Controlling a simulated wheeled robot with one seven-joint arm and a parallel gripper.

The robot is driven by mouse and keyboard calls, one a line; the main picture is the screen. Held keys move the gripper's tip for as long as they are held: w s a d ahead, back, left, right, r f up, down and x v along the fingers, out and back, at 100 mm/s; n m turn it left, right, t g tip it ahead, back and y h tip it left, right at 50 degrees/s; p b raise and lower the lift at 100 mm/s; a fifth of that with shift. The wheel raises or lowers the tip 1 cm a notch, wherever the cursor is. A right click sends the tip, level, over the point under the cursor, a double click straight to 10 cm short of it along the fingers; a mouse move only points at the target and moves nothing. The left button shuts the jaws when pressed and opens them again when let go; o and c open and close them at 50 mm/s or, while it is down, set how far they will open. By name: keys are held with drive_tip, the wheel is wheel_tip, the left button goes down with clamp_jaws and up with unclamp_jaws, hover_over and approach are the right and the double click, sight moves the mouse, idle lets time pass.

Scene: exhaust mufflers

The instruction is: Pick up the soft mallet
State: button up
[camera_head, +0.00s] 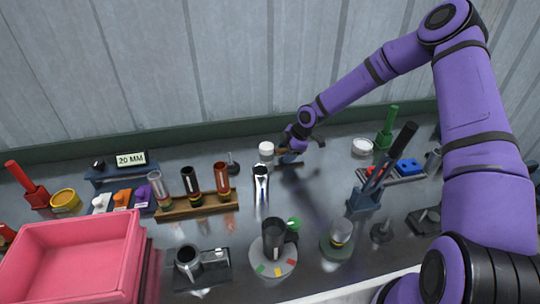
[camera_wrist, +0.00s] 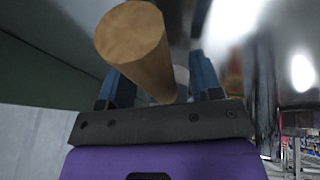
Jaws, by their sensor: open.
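In the wrist view a round, light-brown wooden piece (camera_wrist: 135,42), which looks like the soft mallet's handle, points its end toward the camera. It lies between the two blue fingers of my gripper (camera_wrist: 163,80), which are apart. A paler part shows behind it; I cannot tell whether it belongs to the mallet. In the head view my gripper (camera_head: 290,158) is low over the back middle of the bench, just right of a white cylinder (camera_head: 266,149). The mallet is mostly hidden there by my gripper. I cannot tell whether the fingers touch the wood.
A wooden rack (camera_head: 197,204) with several tubes stands to the left, and a pink bin (camera_head: 75,262) at the front left. A silver-and-black upright piece (camera_head: 261,178) stands close in front. A blue holder (camera_head: 364,199) with dark-handled tools is to the right. The corrugated wall (camera_head: 225,70) is close behind.

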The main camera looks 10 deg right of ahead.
drive_tip(key=shift+f, duration=0.15)
drive_tip(key=c, duration=1)
